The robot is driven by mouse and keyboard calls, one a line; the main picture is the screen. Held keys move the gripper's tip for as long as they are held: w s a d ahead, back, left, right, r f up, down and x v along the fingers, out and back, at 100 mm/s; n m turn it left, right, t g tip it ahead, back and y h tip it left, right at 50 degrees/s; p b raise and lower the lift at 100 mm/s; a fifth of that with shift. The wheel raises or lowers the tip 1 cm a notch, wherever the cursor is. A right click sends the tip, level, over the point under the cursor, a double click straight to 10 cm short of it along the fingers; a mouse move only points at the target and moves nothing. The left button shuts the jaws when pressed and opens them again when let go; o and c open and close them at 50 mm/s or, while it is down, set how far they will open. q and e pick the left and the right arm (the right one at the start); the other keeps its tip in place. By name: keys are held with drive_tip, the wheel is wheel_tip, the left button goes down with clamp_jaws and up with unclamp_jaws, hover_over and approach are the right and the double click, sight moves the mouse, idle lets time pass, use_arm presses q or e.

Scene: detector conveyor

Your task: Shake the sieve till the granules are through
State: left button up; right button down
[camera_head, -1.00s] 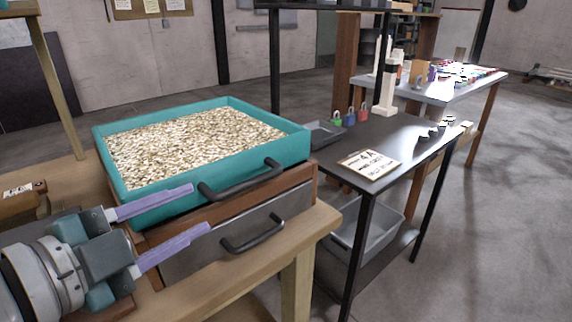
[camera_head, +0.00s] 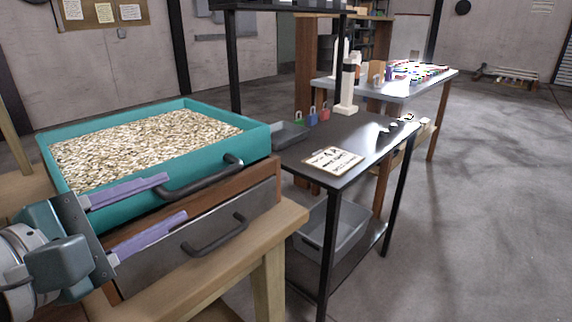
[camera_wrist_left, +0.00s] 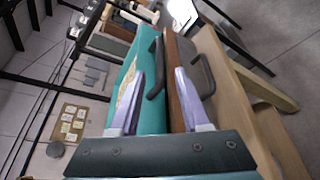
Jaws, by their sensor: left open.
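The sieve (camera_head: 75,180) is a teal tray-like box full of pale granules (camera_head: 150,142), with a dark handle (camera_head: 207,180) on its front. It sits on a wooden box with a grey front (camera_head: 190,245) and a second dark handle (camera_head: 215,238). My left gripper (camera_head: 175,198) is open and empty in front of the sieve's front wall, short of the sieve handle. In the left wrist view, the sieve handle (camera_wrist_left: 155,68) lies ahead, between and beyond the lilac fingers (camera_wrist_left: 155,98). What is below the granules is hidden. My right gripper is out of view.
The wooden bench (camera_head: 262,245) carries the sieve. To its right, a dark table (camera_head: 365,140) holds a sign card (camera_head: 333,160), small padlocks (camera_head: 312,115) and a grey tray (camera_head: 288,134). A grey bin (camera_head: 335,228) stands on its lower shelf. Open floor lies at the right.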

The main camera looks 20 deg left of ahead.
sight(198, 185)
use_arm(q)
drive_tip(key=x, duration=0.9)
drive_tip(key=shift+w+f+b, duration=0.1)
drive_tip(key=shift+w+b, duration=0.15)
drive_tip(key=shift+b, duration=0.05)
drive_tip(key=shift+c, duration=0.4)
clamp_jaws()
idle(0.6)
